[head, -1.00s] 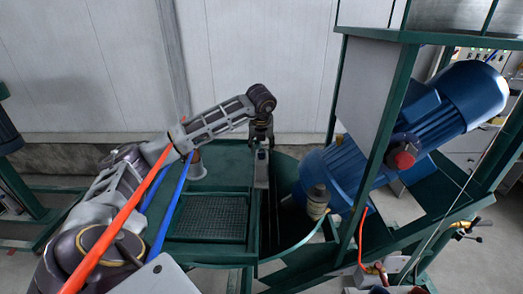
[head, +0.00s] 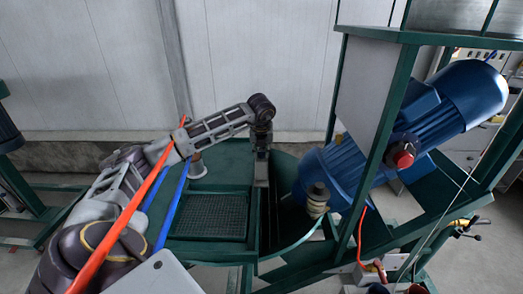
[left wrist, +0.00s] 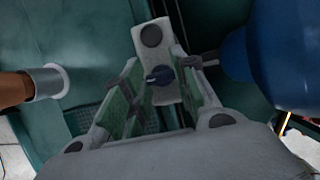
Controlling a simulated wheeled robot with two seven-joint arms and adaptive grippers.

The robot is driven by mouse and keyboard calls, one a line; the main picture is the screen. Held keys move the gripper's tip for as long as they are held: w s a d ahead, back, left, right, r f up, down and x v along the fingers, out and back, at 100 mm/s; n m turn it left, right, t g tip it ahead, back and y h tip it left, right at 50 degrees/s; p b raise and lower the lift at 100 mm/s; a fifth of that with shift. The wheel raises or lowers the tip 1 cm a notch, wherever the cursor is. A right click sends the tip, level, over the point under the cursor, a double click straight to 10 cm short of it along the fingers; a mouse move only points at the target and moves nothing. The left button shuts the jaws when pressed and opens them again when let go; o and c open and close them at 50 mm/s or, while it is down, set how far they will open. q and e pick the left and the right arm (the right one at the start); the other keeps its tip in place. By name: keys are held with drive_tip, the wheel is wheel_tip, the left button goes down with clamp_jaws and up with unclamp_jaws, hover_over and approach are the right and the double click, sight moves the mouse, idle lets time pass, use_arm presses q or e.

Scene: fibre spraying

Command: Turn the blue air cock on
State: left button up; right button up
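The blue air cock (left wrist: 158,75) is a small dark-blue handle on an upright grey plate in the left wrist view. My left gripper (left wrist: 161,65) is open, with its two fingers apart on either side of the cock. Gaps show between the fingers and the cock, and I cannot tell if either touches it. In the head view, my left gripper (head: 261,150) points down at the grey post (head: 261,173) on the green machine; the cock is hidden there. My right gripper is not in view.
A large blue motor (head: 335,175) stands right of the gripper, beside a green frame (head: 378,140). A green tank (head: 285,240) and a dark mesh panel (head: 212,216) lie below. Orange (head: 128,212) and blue (head: 172,208) hoses cross near my left arm.

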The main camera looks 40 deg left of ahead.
use_arm(q)
drive_tip(key=shift+c, duration=1.3)
drive_tip(key=shift+o, duration=0.2)
